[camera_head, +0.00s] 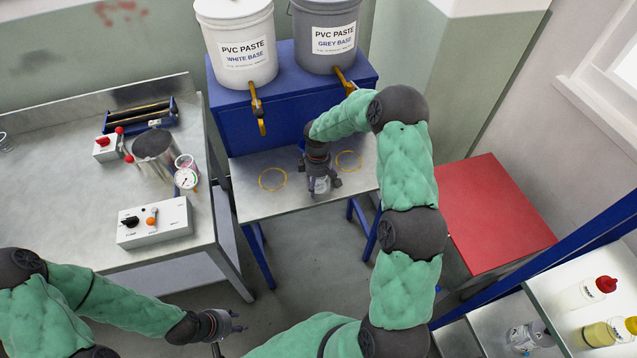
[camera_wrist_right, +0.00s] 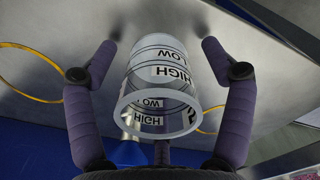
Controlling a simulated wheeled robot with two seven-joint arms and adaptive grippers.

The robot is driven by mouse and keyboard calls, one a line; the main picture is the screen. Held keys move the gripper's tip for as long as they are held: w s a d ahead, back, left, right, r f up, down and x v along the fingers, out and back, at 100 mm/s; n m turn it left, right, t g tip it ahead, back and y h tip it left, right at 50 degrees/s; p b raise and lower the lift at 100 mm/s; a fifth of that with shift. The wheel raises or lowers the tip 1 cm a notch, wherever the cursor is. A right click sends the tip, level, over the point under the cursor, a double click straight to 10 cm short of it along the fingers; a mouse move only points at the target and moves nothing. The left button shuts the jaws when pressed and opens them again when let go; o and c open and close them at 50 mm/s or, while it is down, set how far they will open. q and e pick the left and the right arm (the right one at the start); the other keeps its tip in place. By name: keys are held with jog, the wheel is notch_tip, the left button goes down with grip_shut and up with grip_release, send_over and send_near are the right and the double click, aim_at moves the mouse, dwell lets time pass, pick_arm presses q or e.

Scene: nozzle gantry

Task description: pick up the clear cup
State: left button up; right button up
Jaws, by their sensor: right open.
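The clear cup (camera_wrist_right: 150,88), printed with HIGH and LOW bands, stands on the metal table (camera_head: 252,200) between two yellow rings. In the head view only part of the clear cup (camera_head: 320,186) shows below my right gripper (camera_head: 321,182). In the right wrist view the cup is between the spread purple fingers of my right gripper (camera_wrist_right: 160,48). Gaps show between the side fingers and the cup wall; the third finger is partly hidden behind it. My left gripper (camera_head: 236,322) hangs at the lower left over the floor, away from the cup; its jaw opening is too small to judge.
The left yellow ring (camera_head: 272,179) and right yellow ring (camera_head: 348,161) lie under the nozzles of the white pail (camera_head: 238,45) and grey pail (camera_head: 325,40). A red table (camera_head: 495,215) stands right.

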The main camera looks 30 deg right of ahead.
jog(key=c, duration=1.1)
jog(key=shift+r, duration=0.1)
jog(key=shift+r, duration=0.65)
jog(key=s+a+r+p, duration=0.4)
jog(key=s+a+r, duration=0.6)
jog(key=r, duration=0.2)
jog(key=a+f+m, duration=0.1)
jog(key=m, duration=0.1)
jog(key=w+a+m, duration=0.1)
jog(key=a+m, duration=0.1)
jog(key=m, duration=0.1)
jog(key=w+a+f+m+b, duration=0.1)
jog(key=m, duration=0.2)
jog(key=shift+w+a+f, duration=0.2)
jog(key=shift+a+f, duration=0.05)
jog(key=shift+f, duration=0.1)
